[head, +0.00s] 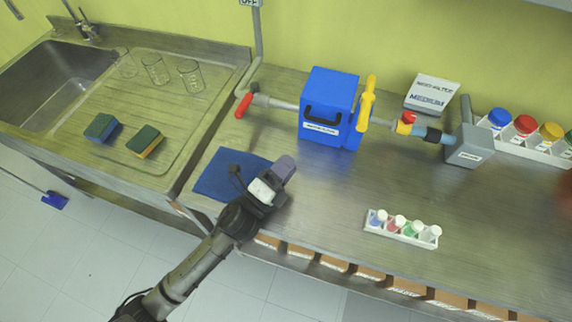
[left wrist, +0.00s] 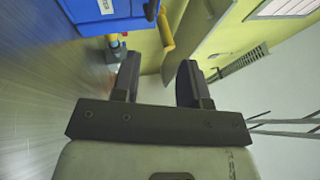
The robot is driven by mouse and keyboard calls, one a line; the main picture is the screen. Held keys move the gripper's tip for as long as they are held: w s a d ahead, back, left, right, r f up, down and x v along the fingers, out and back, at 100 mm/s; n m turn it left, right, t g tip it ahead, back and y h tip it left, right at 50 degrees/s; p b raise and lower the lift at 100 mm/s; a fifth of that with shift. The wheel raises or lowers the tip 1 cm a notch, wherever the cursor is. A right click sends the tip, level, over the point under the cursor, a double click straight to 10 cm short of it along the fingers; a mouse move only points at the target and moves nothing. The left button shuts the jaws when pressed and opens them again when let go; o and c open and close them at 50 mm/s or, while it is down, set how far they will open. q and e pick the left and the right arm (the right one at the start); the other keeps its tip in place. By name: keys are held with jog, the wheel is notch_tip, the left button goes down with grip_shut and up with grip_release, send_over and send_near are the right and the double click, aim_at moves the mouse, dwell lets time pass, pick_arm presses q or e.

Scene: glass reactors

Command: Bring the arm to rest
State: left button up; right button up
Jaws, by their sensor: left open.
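My left arm comes in from the lower left in the head view. Its gripper (head: 284,168) is above the blue cloth (head: 214,175) near the front edge of the counter. In the left wrist view my left gripper (left wrist: 158,85) has its two dark fingers apart, with nothing between them. The fingers point toward the blue box and the wall. My right gripper does not show in either view.
A blue box (head: 328,95) with a yellow handle (head: 367,103) stands behind the gripper. A red-handled valve (head: 244,105) is left of it. A vial rack (head: 402,235) stands to the right. A sink (head: 48,85) with sponges and glass beakers is at left.

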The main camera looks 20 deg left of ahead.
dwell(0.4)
pick_arm(q)
jog(key=s+a+r+n+g+y+p, duration=0.6)
jog(key=s+a+r+n+y+p, duration=0.25)
jog(key=n+p, duration=0.8)
jog(key=s+a+r+n+g+p, duration=0.1)
jog(key=s+r+n+g+p, duration=0.2)
jog(key=s+p, duration=0.6)
jog(key=s+a+r+n+g+p, duration=0.1)
jog(key=s+r+n+g+p, duration=0.2)
jog(key=s+r+g+p, duration=0.3)
jog(key=s+g+p, duration=0.1)
jog(key=s+p, duration=0.3)
jog(key=shift+s, duration=0.25)
jog(key=shift+r, duration=0.1)
